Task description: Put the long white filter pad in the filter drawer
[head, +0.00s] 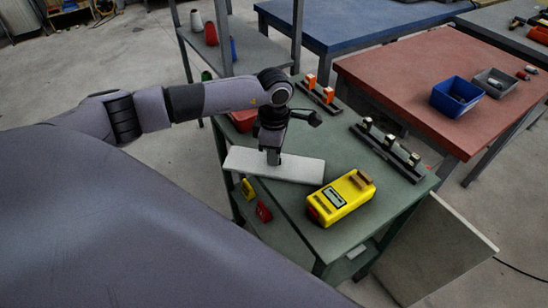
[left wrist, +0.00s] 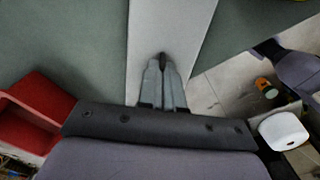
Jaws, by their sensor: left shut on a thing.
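The long white filter pad (head: 300,169) lies across the left end of the green table in the head view, its left end reaching to or past the table's edge. My left gripper (head: 273,158) points down onto the middle of the pad and is shut on it. In the left wrist view the gripper (left wrist: 162,62) has its two fingers close together over the pad (left wrist: 172,25), which runs away from them. I cannot make out a filter drawer for certain. My right gripper is not in view.
The green table (head: 335,150) also holds a yellow device (head: 341,198), a rack with orange pieces (head: 318,95), a dark rack (head: 386,145) and a red bin (head: 243,121), which the left wrist view also shows (left wrist: 30,105). A red-topped table (head: 430,75) stands behind at right.

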